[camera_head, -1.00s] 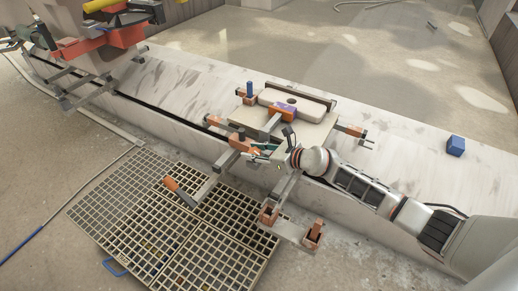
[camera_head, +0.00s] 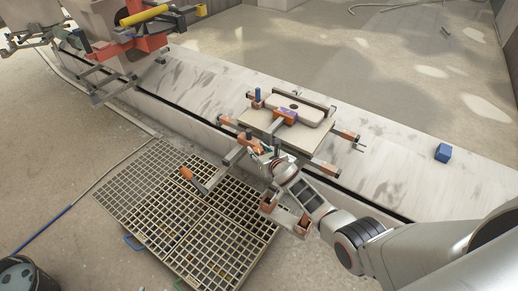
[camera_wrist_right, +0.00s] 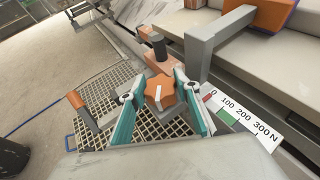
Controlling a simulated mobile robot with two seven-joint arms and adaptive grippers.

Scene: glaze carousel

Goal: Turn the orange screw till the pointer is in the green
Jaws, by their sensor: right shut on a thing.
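The orange screw (camera_wrist_right: 160,92) has a lobed knob with a white mark on its face. In the wrist view my right gripper (camera_wrist_right: 156,86) has its teal fingers on either side of the knob, closed on it. Beside it is a white scale (camera_wrist_right: 243,120) marked 0 to 300 N, with a green band (camera_wrist_right: 226,117) just past the 100 side. A red pointer (camera_wrist_right: 208,98) shows near the 0 end, partly behind the right finger. In the head view my right gripper (camera_head: 264,158) is at the near side of the clamp fixture; the screw is mostly hidden there. My left gripper is not visible.
The clamp fixture (camera_head: 262,127) sits on the pale marble ledge (camera_head: 205,88). An orange-handled lever (camera_head: 187,174) sticks out over the floor grating (camera_head: 150,195). A blue block (camera_head: 443,152) lies to the right. A dark bucket (camera_head: 18,275) stands at lower left.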

